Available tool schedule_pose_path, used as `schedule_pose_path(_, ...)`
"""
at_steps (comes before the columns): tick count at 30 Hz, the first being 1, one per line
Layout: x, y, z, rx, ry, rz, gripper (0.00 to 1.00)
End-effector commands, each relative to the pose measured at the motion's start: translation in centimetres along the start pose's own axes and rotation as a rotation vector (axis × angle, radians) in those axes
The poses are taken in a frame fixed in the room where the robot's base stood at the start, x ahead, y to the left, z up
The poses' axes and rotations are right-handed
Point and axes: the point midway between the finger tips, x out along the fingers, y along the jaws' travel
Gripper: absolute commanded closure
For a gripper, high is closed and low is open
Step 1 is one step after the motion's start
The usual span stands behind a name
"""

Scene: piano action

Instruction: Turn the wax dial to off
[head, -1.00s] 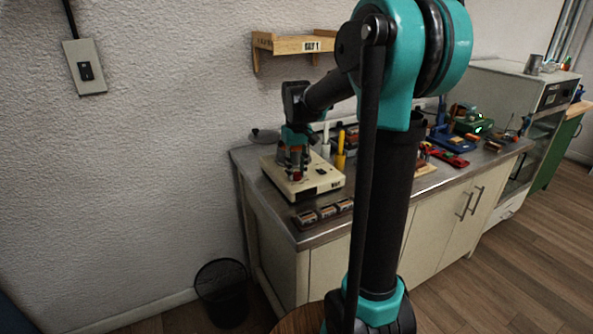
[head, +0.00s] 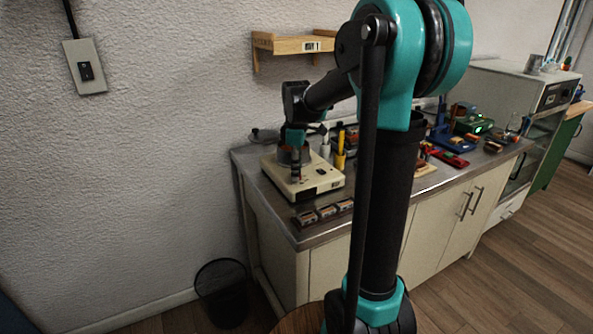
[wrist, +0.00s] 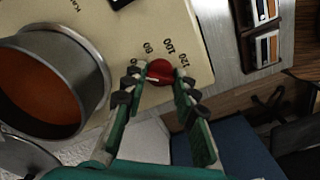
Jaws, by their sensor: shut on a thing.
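The wax dial (wrist: 160,73) is a small red knob on the cream face of the wax heater (wrist: 195,50), beside printed numbers including 80, 100 and 120. A pale line shows on the knob, but what it points to is unclear. In the wrist view my gripper (wrist: 155,77) has a fingertip on each side of the knob and is shut on it. In the head view my gripper (head: 296,172) points down at the cream heater (head: 318,178), and the dial is hidden there. A metal pot of orange-brown wax (wrist: 38,88) stands beside the gripper.
The heater sits on a metal worktop (head: 333,232) against the wall. Small boxes (head: 325,212) line the front edge. Yellow and white upright tools (head: 340,150) stand close behind the heater. A wooden shelf (head: 290,44) is above, and a bin (head: 222,290) is on the floor.

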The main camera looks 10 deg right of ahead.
Motion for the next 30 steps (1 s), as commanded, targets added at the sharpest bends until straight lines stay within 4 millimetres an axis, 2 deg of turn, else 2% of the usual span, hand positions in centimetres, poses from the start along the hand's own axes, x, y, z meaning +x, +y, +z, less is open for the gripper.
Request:
schedule_pose_path(15, -0.02, 0.04, -0.01, -0.455, 0.0, 0.001, 1.0)
schedule_pose_path(22, -0.02, 0.04, -0.01, -0.587, 0.0, 0.001, 1.0)
schedule_pose_path(30, -0.02, 0.04, -0.01, -0.661, 0.0, 0.001, 1.0)
